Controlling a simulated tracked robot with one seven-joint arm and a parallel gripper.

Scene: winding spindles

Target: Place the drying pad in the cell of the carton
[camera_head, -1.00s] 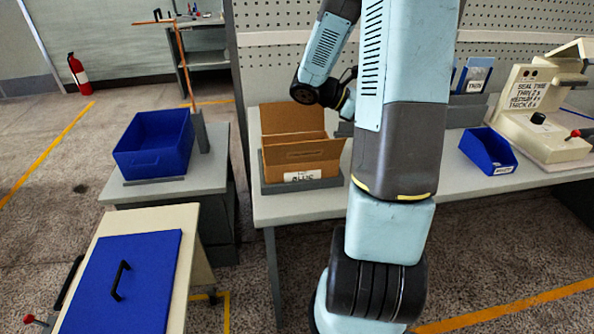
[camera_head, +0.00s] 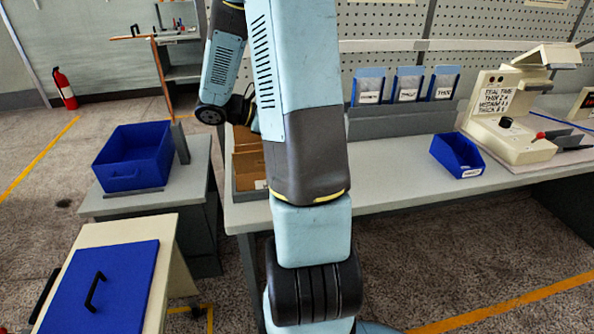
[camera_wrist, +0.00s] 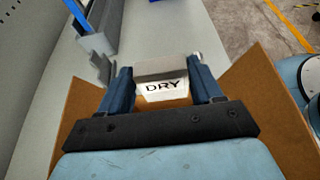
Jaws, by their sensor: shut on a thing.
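The drying pad (camera_wrist: 162,89), a pale piece with the word DRY on it, sits between the fingers of my gripper (camera_wrist: 164,78) in the wrist view. My gripper is shut on it. The brown carton (camera_head: 248,165) stands at the left end of the long bench in the head view, largely hidden by my arm. In the wrist view its open brown flaps (camera_wrist: 258,92) lie on both sides of my gripper, with the pad over the carton. The cell is hidden beneath the pad and gripper, so I cannot tell the pad's depth.
A blue bin (camera_head: 133,158) stands on a side table left of the carton. A rack with several blue holders (camera_head: 407,90), a small blue bin (camera_head: 457,154) and a cream sealing machine (camera_head: 508,112) stand on the bench to the right. The bench middle is clear.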

